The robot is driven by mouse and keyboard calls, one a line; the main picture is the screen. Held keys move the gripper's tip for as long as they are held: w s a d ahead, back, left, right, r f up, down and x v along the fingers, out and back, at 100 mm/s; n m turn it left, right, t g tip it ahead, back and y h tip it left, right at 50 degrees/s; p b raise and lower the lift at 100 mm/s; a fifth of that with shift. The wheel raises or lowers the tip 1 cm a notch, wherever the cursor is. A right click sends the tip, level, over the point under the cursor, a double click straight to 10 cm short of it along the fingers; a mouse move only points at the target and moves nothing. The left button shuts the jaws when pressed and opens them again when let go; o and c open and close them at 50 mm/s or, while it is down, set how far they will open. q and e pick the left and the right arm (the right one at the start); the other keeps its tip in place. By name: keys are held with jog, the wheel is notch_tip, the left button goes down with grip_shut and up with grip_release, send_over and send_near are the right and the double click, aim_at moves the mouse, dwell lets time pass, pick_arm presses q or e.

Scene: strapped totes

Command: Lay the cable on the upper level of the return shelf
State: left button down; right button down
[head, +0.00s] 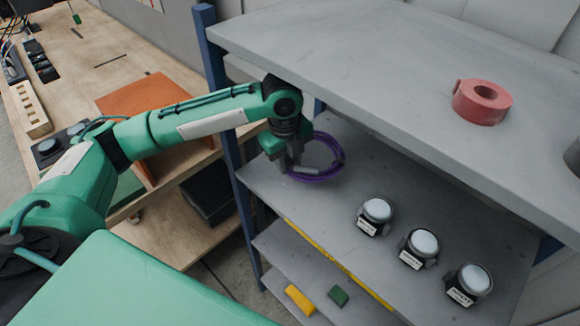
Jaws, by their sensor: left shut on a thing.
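A coiled purple cable (335,172) is held by my left gripper (290,167), whose fingers are shut on the coil's left side. The coil is between the top board and the middle board of the grey shelf, over the back left part of the middle board (330,220). I cannot tell whether the coil touches that board. The shelf's top board (360,60) is above and to the right of the gripper. My right gripper is not in view.
A red tape roll (482,102) lies on the top board. Three labelled round-topped items (377,210) stand in a row on the middle board. A yellow block (299,299) and a green block (338,296) lie below. A blue post (222,105) stands near my left arm. A wooden workbench (90,60) is at left.

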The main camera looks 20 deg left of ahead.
pick_arm(q)
notch_tip(320, 180, down, 3)
jog(key=shift+s+f+p, duration=0.1)
jog(key=shift+f+p, duration=0.05)
jog(key=shift+p, duration=0.55)
jog(key=shift+w+d+f, duration=0.1)
jog(key=shift+w, duration=0.1)
jog(key=shift+f, duration=0.25)
jog(key=shift+f, duration=0.1)
jog(key=c, duration=1.1)
grip_release()
